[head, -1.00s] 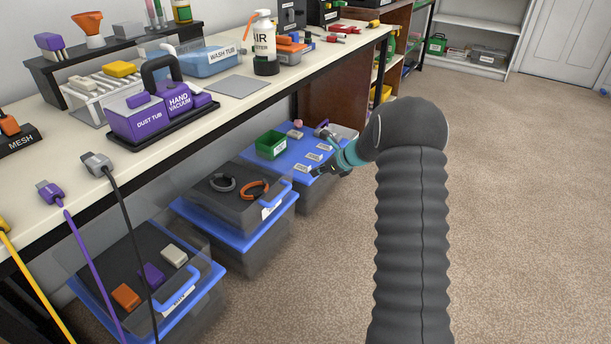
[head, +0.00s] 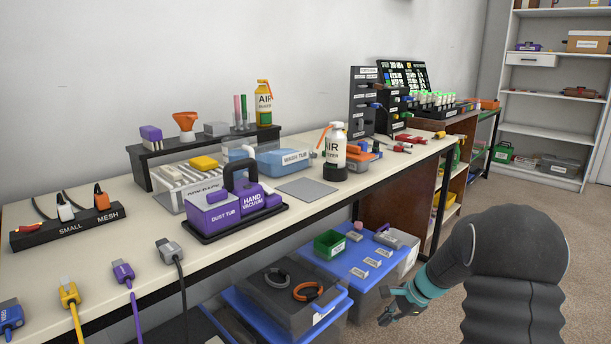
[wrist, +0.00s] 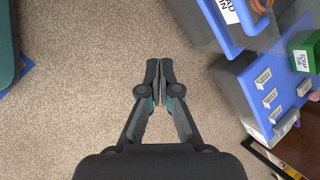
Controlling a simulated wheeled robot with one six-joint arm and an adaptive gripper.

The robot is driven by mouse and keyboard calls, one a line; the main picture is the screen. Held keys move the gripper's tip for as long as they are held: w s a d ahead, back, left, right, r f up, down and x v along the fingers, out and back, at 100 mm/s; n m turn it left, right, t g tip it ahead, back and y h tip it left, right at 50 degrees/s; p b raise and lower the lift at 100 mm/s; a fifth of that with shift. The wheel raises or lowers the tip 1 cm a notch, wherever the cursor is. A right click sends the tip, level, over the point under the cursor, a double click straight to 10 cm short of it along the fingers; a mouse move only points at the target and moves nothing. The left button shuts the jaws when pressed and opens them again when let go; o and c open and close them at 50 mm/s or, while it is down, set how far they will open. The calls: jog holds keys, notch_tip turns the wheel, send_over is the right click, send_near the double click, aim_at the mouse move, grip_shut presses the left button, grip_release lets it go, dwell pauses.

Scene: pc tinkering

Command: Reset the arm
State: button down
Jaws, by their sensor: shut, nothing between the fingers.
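My gripper (head: 401,306) is at the lower right in the head view, low beside the bins under the bench. In the wrist view my gripper (wrist: 158,64) has its two fingers together with nothing between them, above bare carpet (wrist: 75,60). My dark sleeved arm folds down from the right of the head view. The fingertips look apart from the bins.
Carpet lies open to the right; shelves (head: 551,130) stand behind.

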jog(key=s+a+r+n+t+h+p, duration=0.1)
jog(key=s+a+r+n+h, duration=0.1)
jog(key=s+r+n, duration=0.5)
jog(key=s+a+r+n+t+h+p, duration=0.1)
jog(key=s+r+n, duration=0.7)
jog(key=s+r, duration=0.8)
jog(key=shift+s+a+r+n+t+h, duration=0.25)
jog(key=shift+s+a+t+h, duration=0.75)
jog(key=shift+s, duration=3.85)
jog(key=shift+a+g, duration=0.4)
jog(key=shift+a, duration=0.1)
